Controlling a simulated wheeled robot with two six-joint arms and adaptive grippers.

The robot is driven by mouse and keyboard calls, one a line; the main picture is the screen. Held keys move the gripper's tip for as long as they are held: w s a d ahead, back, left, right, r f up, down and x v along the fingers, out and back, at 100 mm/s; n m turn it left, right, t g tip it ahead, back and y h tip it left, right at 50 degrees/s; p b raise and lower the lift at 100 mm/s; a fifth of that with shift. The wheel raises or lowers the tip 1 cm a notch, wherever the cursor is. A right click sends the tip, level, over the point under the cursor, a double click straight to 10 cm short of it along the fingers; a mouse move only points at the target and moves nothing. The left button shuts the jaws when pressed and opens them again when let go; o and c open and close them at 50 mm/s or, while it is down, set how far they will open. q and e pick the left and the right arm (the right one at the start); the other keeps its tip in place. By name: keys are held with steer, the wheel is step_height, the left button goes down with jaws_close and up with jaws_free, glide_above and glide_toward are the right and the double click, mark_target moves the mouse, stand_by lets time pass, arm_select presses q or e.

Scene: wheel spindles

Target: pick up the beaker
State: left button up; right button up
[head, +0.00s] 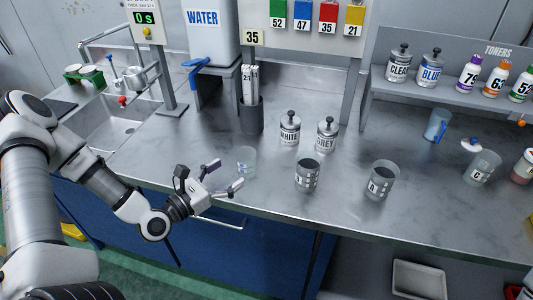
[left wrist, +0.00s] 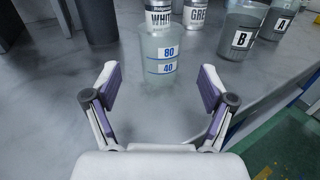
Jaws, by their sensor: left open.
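A clear beaker (head: 246,161) with blue marks stands upright on the metal counter, near its front edge. In the left wrist view the beaker (left wrist: 160,57) shows its 80 and 40 marks, straight ahead beyond my fingertips. My left gripper (head: 226,175) is open and empty, low over the counter edge, its fingers pointing at the beaker. In the left wrist view the left gripper (left wrist: 158,85) has its two fingers spread to either side of the beaker's line, and they do not close on it. My right gripper is not in view.
WHITE (head: 289,130) and GREY (head: 326,135) canisters stand behind and right of the beaker. Grey cups B (head: 307,175) and A (head: 383,180) stand to its right. The counter left of the beaker is clear up to the sink (head: 115,130).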

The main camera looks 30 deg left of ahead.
mark_target(239, 165)
arm_select(q)
steer(key=shift+w, duration=0.4)
steer(key=shift+w+d+r+b, duration=0.15)
steer(key=shift+w+r+b, duration=0.05)
steer(key=shift+b, duration=0.25)
steer(key=x, duration=0.5)
steer(key=shift+w+d, duration=0.15)
steer(key=shift+w, duration=0.2)
steer(key=c, duration=1.1)
